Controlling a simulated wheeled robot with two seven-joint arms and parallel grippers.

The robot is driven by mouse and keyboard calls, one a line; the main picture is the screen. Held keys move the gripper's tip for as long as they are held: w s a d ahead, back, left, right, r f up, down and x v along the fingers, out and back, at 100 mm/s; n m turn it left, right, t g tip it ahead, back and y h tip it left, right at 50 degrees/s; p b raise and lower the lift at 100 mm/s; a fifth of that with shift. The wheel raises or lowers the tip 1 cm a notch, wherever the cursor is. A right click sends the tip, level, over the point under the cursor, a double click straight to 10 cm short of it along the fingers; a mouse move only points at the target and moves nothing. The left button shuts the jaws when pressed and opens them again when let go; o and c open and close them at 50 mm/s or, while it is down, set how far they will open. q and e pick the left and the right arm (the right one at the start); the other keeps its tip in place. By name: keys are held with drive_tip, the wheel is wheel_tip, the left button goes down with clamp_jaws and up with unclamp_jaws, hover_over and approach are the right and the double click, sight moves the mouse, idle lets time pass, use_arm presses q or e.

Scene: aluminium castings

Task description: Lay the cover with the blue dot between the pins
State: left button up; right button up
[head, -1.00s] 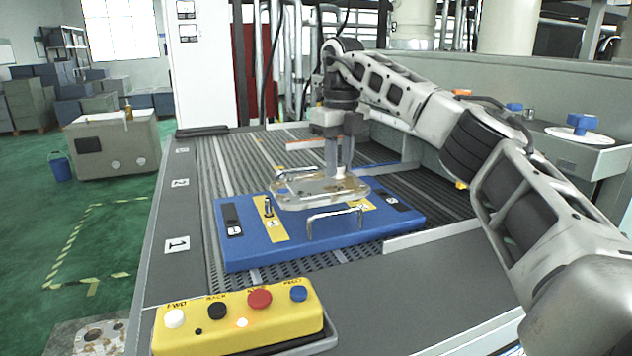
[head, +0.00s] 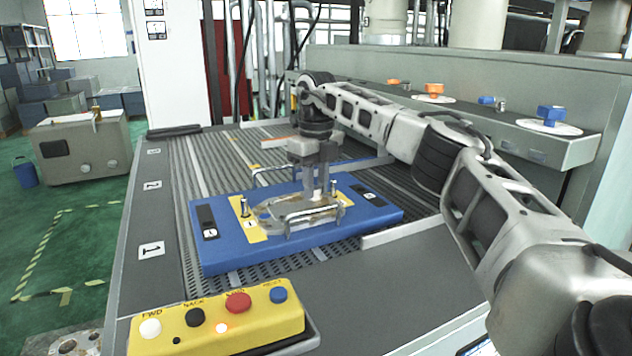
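The cover (head: 272,220), a flat grey metal casting, is low over or on the blue board (head: 222,255), with its plate between two upright pins, a left pin (head: 243,206) and a right pin (head: 335,188). I cannot tell whether it touches the board. No blue dot shows on it. My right gripper (head: 317,194) points straight down at the cover, its fingers close together on the cover's middle. The front wire handle (head: 314,210) hides part of the cover's near edge. My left gripper is not in view.
The board lies on a ribbed conveyor bed (head: 185,185) and has a back handle (head: 285,172). A yellow button box (head: 215,325) stands in front. Blue (head: 551,113) and orange (head: 434,90) knobed parts sit on the right ledge. Another casting (head: 75,345) shows at bottom left.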

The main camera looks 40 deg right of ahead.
drive_tip(key=o, duration=0.4)
wheel_tip(320, 180, up, 12)
drive_tip(key=shift+r, duration=0.2)
drive_tip(key=shift+s+f, duration=0.1)
idle(0.7)
